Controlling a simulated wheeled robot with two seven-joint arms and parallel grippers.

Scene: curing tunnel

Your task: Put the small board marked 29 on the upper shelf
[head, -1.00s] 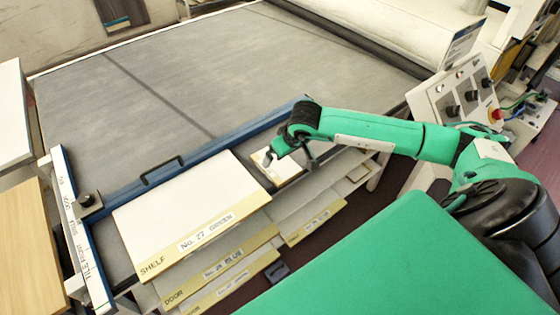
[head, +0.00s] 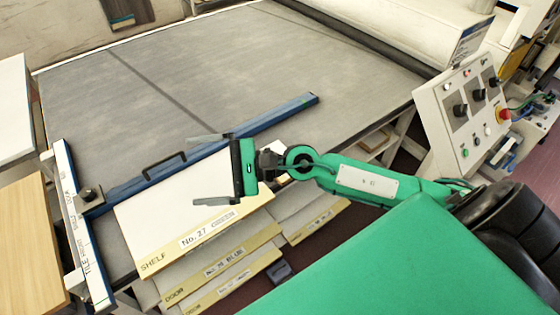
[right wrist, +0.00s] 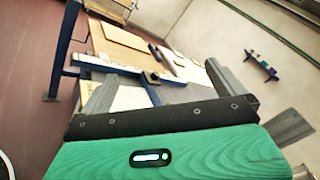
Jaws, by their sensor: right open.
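I cannot read a 29 on any board in these views. A small pale piece (head: 279,148) shows partly behind my right wrist in the head view; its marking is hidden. My right gripper (head: 208,170) is open and empty, its fingers pointing left above the large board marked No. 27 (head: 150,222). In the right wrist view its two spread fingers (right wrist: 162,90) have nothing between them. Which surface is the upper shelf is unclear. My left gripper is not in view.
More labelled boards (head: 225,264) lie in layers below the No. 27 board. A blue rail with a black handle (head: 165,168) edges the wide grey belt (head: 220,75). A control panel (head: 470,110) with a red button stands at right. The belt is clear.

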